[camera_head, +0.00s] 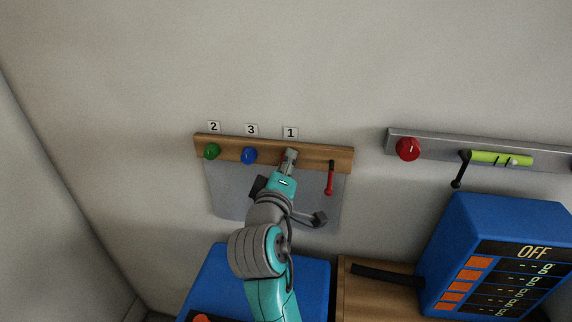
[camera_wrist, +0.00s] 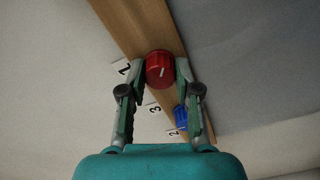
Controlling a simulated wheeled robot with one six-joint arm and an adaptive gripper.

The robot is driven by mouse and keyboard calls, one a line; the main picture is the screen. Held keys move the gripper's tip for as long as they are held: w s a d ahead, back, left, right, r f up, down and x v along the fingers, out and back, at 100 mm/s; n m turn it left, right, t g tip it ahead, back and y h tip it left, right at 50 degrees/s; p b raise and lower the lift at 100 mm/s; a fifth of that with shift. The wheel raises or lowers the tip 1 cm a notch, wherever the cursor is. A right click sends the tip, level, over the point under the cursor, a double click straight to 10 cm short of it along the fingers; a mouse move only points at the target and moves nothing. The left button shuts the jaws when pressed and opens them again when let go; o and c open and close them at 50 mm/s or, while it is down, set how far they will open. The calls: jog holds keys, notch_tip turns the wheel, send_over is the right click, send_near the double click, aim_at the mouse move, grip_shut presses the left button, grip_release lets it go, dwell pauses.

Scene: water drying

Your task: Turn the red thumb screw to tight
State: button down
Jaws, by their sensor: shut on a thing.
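The red thumb screw (camera_wrist: 160,72) is a round ribbed knob with a white mark line, set on a wooden rail (camera_head: 342,159) on the wall under the label 1. In the wrist view my gripper (camera_wrist: 160,75) has its two fingers on either side of the screw, shut on it. In the head view my gripper (camera_head: 290,155) reaches the rail and hides most of the screw. The blue thumb screw (camera_head: 249,155) under label 3 and the green one (camera_head: 212,151) under label 2 are to its left. The blue screw also shows in the wrist view (camera_wrist: 180,117).
A red-handled lever (camera_head: 329,178) hangs on the rail just right of my gripper. Further right, a grey rail (camera_head: 455,149) holds a red knob (camera_head: 408,149) and a green-yellow level (camera_head: 500,158). A blue box (camera_head: 510,215) reading OFF stands below it. A grey panel hangs beneath the wooden rail.

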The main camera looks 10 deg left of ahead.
jog(key=m, duration=2.8)
jog(key=shift+d+f, duration=0.1)
jog(key=shift+f, duration=0.05)
jog(key=shift+m, duration=0.3)
jog(key=c, duration=0.8)
grip_release()
